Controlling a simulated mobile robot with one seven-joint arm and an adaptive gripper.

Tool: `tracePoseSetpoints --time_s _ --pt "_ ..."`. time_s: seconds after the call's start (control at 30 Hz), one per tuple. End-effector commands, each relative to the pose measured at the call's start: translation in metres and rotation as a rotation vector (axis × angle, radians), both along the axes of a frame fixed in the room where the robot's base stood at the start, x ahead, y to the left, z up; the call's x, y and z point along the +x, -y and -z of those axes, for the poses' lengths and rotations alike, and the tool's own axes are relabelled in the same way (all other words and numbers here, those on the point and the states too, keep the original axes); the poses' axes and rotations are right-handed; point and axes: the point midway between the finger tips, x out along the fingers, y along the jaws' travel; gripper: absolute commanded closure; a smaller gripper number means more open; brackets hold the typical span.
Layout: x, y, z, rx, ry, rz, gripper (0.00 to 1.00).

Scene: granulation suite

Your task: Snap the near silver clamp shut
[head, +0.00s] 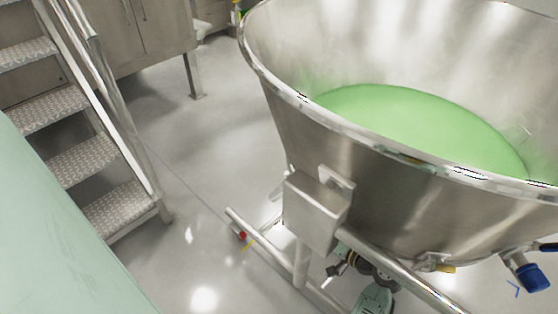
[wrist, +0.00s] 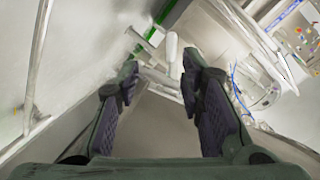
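My gripper (wrist: 160,68) is open in the wrist view, its two dark fingers apart. Just beyond and between the fingertips is a silver fitting with a pale rounded lever (wrist: 171,46), which looks like the clamp; the lever stands out from the fitting. I cannot tell whether a finger touches it. In the head view the large steel vessel (head: 330,140) holds green material, and part of my arm shows low beneath its rim. The clamp cannot be made out in the head view.
A steel box (head: 316,211) and frame tubes stand beside the vessel. A blue-capped fitting (head: 532,276) is at the right. Steps (head: 85,160) with a handrail stand at the left. Blue cable (wrist: 240,92) shows right of my fingers.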

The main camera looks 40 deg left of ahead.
Motion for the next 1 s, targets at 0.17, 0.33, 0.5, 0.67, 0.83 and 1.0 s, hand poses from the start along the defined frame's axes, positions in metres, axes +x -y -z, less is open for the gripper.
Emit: tracePoseSetpoints --time_s 0.17,0.33,0.5,0.67,0.83,1.0 --pt "0.005 -0.037 -0.003 0.001 0.0 -0.006 0.65" --pt "0.01 -0.075 -0.002 0.0 -0.001 -0.006 0.65" --pt "0.016 -0.11 -0.001 0.0 0.0 -0.004 0.65" --pt "0.02 -0.134 0.006 -0.001 -0.001 -0.003 0.65" --pt "0.023 -0.147 0.011 0.0 0.0 -0.001 0.65" --pt "0.023 -0.15 0.012 -0.001 0.0 -0.001 0.65"
